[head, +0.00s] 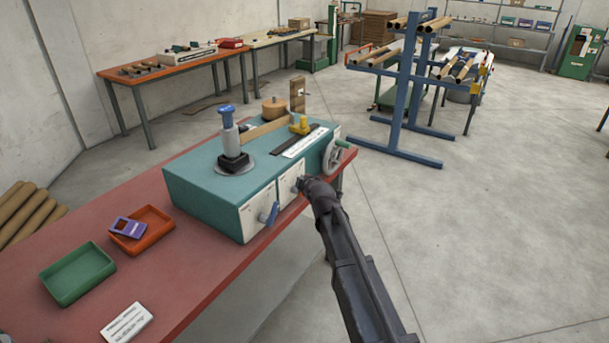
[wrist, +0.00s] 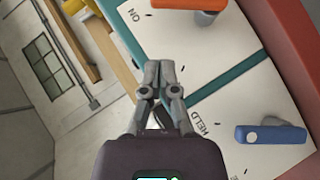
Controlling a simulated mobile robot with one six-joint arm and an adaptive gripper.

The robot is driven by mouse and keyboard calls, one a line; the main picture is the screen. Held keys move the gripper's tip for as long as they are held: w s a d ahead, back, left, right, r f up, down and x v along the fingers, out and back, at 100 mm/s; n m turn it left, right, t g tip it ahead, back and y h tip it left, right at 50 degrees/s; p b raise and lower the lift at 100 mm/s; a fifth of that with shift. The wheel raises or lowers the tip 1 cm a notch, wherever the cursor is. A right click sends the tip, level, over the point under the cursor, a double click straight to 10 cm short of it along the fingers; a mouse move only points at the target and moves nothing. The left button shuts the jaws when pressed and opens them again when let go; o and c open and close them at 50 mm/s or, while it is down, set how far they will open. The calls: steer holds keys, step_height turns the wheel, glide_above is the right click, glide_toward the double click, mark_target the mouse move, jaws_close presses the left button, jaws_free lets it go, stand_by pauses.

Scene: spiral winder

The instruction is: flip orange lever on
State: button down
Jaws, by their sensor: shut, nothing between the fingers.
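The orange lever (wrist: 190,4) shows at the top edge of the wrist view, partly cut off, on a white panel (wrist: 165,28) with an "ON" mark to its left. In the head view I cannot make it out; my gripper covers that part of the machine's front. My gripper (wrist: 158,68) is shut and empty, in front of the teal machine (head: 205,192). In the wrist view its fingertips are apart from the orange lever in the picture, below and left of it. In the head view my gripper (head: 303,182) is at the right part of the front face.
A blue lever (head: 270,213) sits on the panel to the left; it also shows in the wrist view (wrist: 270,134). A handwheel (head: 334,157) with a green grip is just right of my gripper. Green (head: 78,273) and orange (head: 155,240) trays lie on the red table (head: 195,275).

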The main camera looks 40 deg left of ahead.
steer(key=p+v, duration=0.2)
steer(key=v, duration=0.5)
steer(key=shift+r, duration=0.2)
steer(key=shift+w, duration=0.15)
steer(key=w+d+f+m+g+h+p, duration=0.15)
steer(key=d+m, duration=0.25)
steer(key=d, duration=0.7)
steer(key=w+d+f+m+h, duration=0.2)
steer(key=w+d+m+h, duration=0.1)
steer(key=d, duration=0.9)
steer(key=w+d+f+m+g+h+p, duration=0.1)
steer(key=w+d+f+m+h, duration=0.2)
steer(key=d, duration=0.8)
steer(key=s+d+m+g+h+p, duration=0.1)
steer(key=s+d+m, duration=0.3)
steer(key=d, duration=0.6)
steer(key=s+d+m+g+h+p, duration=0.1)
steer(key=s+d+m, duration=0.4)
steer(key=d, duration=0.5)
steer(key=s+d+m+g+h+p, duration=0.1)
steer(key=s+d+m+g, duration=0.2)
steer(key=d, duration=0.8)
steer(key=s+m, duration=0.2)
steer(key=shift+s+g+h, duration=0.35)
steer(key=shift+f, duration=0.15)
